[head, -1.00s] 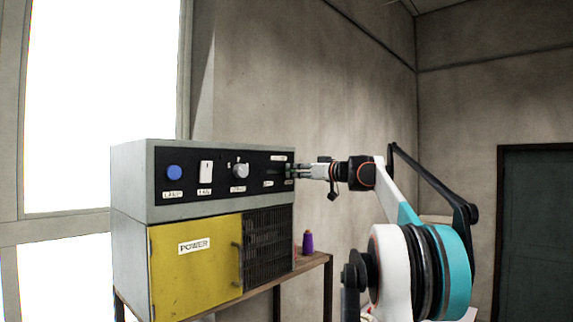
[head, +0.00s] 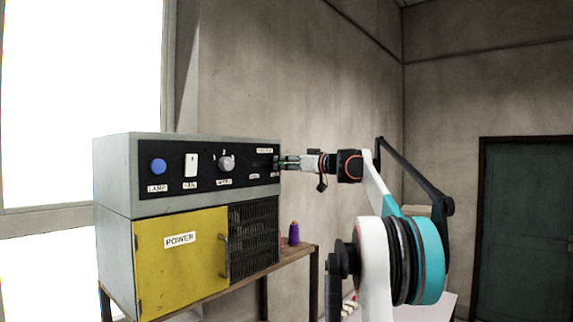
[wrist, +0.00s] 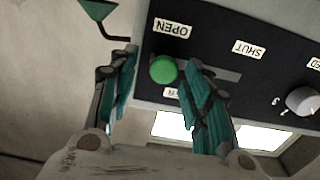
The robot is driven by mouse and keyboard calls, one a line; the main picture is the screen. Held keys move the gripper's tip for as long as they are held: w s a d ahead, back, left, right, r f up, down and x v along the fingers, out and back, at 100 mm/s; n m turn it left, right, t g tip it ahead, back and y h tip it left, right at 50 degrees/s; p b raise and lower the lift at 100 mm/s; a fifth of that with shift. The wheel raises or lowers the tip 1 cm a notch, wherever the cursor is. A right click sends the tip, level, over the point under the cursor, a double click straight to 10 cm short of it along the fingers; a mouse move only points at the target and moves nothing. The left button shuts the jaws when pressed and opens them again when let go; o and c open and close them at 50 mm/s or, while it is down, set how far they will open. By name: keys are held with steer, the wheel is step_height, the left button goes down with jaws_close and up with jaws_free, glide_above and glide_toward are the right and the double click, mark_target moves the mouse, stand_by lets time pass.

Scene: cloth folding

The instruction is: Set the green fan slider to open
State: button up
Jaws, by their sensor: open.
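The green slider knob (wrist: 163,70) is round and shows in the wrist view, where the panel appears upside down. It sits at the left end of its slot (wrist: 225,75), beside the OPEN label (wrist: 171,29). The SHUT label (wrist: 249,49) is nearer the slot's other end. My gripper (wrist: 158,72) is open, with one teal finger on each side of the knob. The right finger is close to the knob and covers part of the slot; contact is unclear. In the head view my gripper (head: 284,162) is at the right end of the control panel (head: 210,182), hiding the knob.
The panel also carries a blue lamp button (head: 158,166), a white switch (head: 191,166) and a grey dial (head: 227,163). Below are a yellow POWER door (head: 180,262) and a dark grille (head: 254,238). A purple spool (head: 294,233) stands on the wooden table (head: 300,256).

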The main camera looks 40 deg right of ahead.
steer(key=s+d, duration=0.1)
steer(key=s, duration=1)
steer(key=shift+s, duration=0.4)
steer(key=shift+d, duration=0.1)
